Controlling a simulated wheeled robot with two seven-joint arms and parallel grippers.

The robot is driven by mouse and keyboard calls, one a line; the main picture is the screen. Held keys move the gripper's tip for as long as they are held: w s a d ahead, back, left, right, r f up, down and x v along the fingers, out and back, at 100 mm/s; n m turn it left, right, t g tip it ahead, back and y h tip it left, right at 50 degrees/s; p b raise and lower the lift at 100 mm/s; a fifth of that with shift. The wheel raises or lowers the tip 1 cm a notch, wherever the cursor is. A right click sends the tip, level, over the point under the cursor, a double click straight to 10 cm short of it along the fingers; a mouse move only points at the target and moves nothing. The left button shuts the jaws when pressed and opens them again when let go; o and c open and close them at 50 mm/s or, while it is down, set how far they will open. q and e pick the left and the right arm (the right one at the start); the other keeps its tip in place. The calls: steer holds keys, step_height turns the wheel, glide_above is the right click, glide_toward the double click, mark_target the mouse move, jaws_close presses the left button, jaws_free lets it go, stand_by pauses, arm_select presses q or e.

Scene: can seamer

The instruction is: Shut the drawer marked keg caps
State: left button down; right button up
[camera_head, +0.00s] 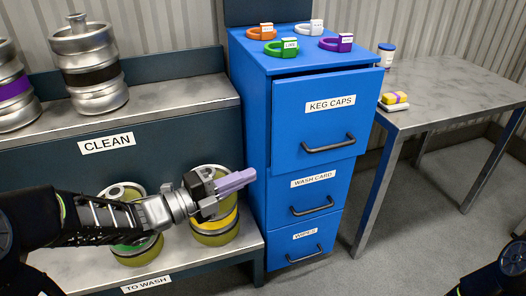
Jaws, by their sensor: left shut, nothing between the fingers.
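The blue keg caps drawer (315,127) is the top one in a blue cabinet (252,110). Its front stands well out from the drawers below, so it is open. Its dark handle (328,143) runs across the lower part of the front. My left gripper (248,176) is shut and empty, with its purple-grey fingers pointing right. In the picture it lies left of the drawer and below the level of the handle, in front of the cabinet's left side. Only a dark bit of my right arm shows at the bottom right corner; its gripper is out of view.
The wash card drawer (304,182) and wipes drawer (299,236) below look shut. Coloured rings (290,47) lie on the cabinet top. Kegs stand on the clean shelf (190,98) and on the to wash shelf (190,264). A metal table (450,88) stands right; floor before the cabinet is clear.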

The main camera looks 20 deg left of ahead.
mark_target(274, 151)
arm_select(q)
steer(key=shift+w, duration=0.15)
